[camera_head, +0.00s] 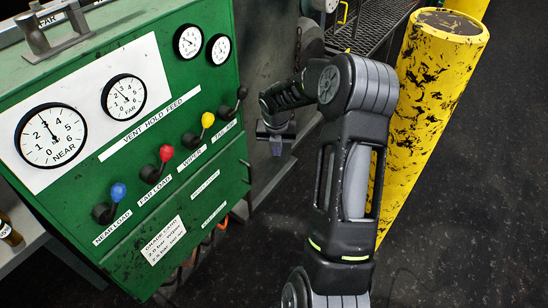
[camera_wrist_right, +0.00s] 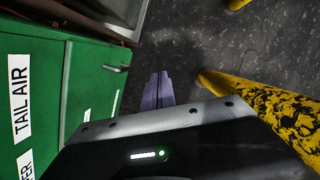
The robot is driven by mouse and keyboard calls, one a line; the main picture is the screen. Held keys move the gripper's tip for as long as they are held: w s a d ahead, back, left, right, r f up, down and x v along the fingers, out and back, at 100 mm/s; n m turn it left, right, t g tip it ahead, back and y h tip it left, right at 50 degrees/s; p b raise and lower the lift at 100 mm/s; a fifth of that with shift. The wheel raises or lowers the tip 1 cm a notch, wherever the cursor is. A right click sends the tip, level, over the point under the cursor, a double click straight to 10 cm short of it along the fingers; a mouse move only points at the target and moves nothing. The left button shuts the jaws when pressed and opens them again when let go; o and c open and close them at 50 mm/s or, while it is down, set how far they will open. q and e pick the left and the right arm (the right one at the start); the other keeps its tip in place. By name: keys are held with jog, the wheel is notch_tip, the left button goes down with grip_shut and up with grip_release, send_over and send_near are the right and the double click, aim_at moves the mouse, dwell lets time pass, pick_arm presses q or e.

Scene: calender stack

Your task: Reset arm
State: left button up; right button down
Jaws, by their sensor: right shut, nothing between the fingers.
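My right arm comes up from the bottom of the head view and bends left at its top. My right gripper (camera_head: 277,147) hangs beyond the right side of the green control panel (camera_head: 120,215), apart from it. In the right wrist view its fingers (camera_wrist_right: 157,92) are together with nothing between them. My left gripper is in neither view.
The panel carries gauges and levers with blue (camera_head: 118,192), red (camera_head: 166,152), yellow (camera_head: 207,119) and black (camera_head: 242,92) knobs. A worn yellow post (camera_head: 428,95) stands right of my arm. Dark floor (camera_head: 470,200) is open at the right.

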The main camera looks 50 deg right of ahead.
jog(key=shift+v, duration=0.8)
jog(key=shift+d, duration=0.15)
jog(key=a+f+m+t+y, duration=0.1)
jog(key=a+f+m, duration=0.3)
jog(key=a+m, duration=0.4)
jog(key=w+a+f+m+t+y, duration=0.1)
jog(key=a+f+m+y, duration=0.1)
jog(key=a+f+m, duration=0.45)
jog(key=a+f+m+t+y, duration=0.1)
jog(key=a+f+m, duration=0.1)
jog(key=a+m, duration=0.7)
jog(key=s+a+f+m+g+y, duration=0.1)
jog(key=s+a+f+m+g, duration=0.1)
jog(key=s+a, duration=0.8)
jog(key=s+a+f+m+g+y, duration=0.1)
jog(key=s+a+f, duration=0.4)
jog(key=s+a, duration=0.5)
jog(key=shift+a+f+m+g, duration=0.25)
jog(key=shift+a+m+g, duration=0.4)
jog(key=shift+a, duration=0.35)
